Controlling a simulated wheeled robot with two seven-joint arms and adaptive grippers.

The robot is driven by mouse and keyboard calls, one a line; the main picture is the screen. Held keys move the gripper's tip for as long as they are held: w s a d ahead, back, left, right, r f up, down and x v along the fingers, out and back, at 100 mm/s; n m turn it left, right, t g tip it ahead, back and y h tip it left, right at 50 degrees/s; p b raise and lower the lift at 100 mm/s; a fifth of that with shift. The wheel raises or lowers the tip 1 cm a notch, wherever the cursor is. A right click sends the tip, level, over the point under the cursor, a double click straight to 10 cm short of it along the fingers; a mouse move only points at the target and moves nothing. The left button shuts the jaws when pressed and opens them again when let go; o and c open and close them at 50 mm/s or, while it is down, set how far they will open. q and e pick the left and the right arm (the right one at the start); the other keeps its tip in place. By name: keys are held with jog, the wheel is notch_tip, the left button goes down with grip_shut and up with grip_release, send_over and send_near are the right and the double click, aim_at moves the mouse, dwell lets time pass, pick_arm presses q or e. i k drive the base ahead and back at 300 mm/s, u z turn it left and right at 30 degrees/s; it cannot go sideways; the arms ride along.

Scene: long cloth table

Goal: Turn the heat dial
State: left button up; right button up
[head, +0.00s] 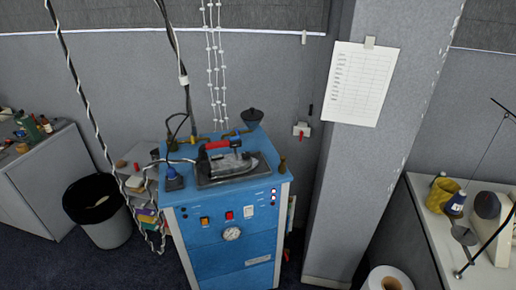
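A blue boiler cabinet (208,262) stands on the floor at the centre of the head view. A round white dial or gauge (232,233) sits low in the middle of its front panel; I cannot tell whether it is the heat dial. Neither of my grippers is in view.
A black-topped bin (110,233) and small shelves (140,183) stand left of the cabinet. A grey pillar (366,170) with a paper sheet (360,85) rises to its right. A worktable (428,212) stands far right. Cables hang above; floor in front is partly clear.

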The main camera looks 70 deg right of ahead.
aim_at(246, 156)
jog(key=z, duration=0.8)
jog(key=i, duration=0.85)
jog(key=z, duration=1.2)
jog(key=i, duration=0.25)
jog(key=z, duration=0.1)
